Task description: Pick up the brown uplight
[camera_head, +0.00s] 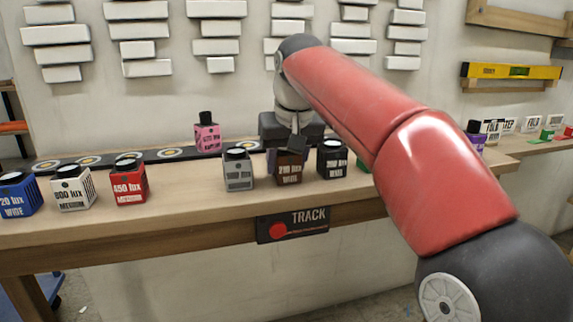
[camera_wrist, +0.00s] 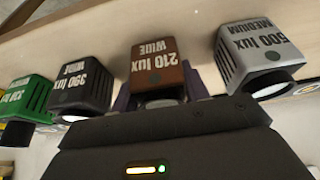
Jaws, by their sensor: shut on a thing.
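The brown uplight (camera_head: 289,172), labelled 210 lux wide, is in the row at the front of the wooden bench. In the wrist view the brown uplight (camera_wrist: 158,66) is at the top middle, in front of my gripper (camera_wrist: 160,97). My gripper (camera_head: 290,146) reaches it from behind and above, shut on it, with a finger at each side. Its back part is hidden by the gripper. I cannot tell any gap between its base and the bench.
A grey 500 lux uplight (camera_head: 238,170) stands close on the left, a black 390 lux one (camera_head: 332,160) close on the right. Red (camera_head: 129,184), white (camera_head: 73,190) and blue (camera_head: 16,197) uplights stand farther left.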

